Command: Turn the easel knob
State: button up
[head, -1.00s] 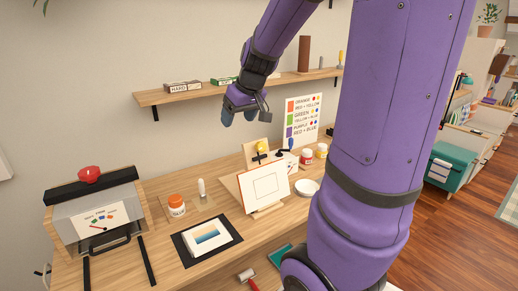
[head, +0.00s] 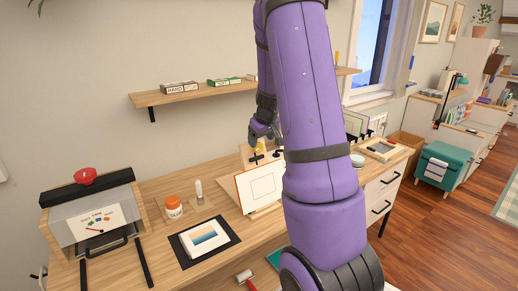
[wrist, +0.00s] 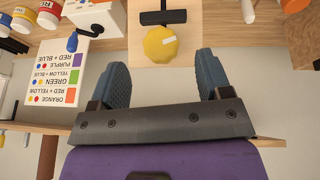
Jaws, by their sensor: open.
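The easel knob (wrist: 160,46) is yellow and lobed, with a white mark, and sits on the wooden easel (wrist: 140,20). A black T-shaped bar (wrist: 163,16) is beside it. In the head view the knob (head: 260,145) shows small, above the easel's white framed sheet (head: 262,186). My gripper (wrist: 163,76) is open and empty, its two blue-grey fingertips pointing toward the knob, one to each side of it in the picture. In the head view my gripper (head: 262,131) is just above the knob, partly hidden by my arm.
A colour-mixing chart (wrist: 55,75) and paint jars (wrist: 48,12) stand close by. A shelf (head: 190,94) with small boxes is on the wall.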

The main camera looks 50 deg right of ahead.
aim_at(259, 146)
jog(key=shift+x, duration=2.7)
jog(key=c, duration=0.9)
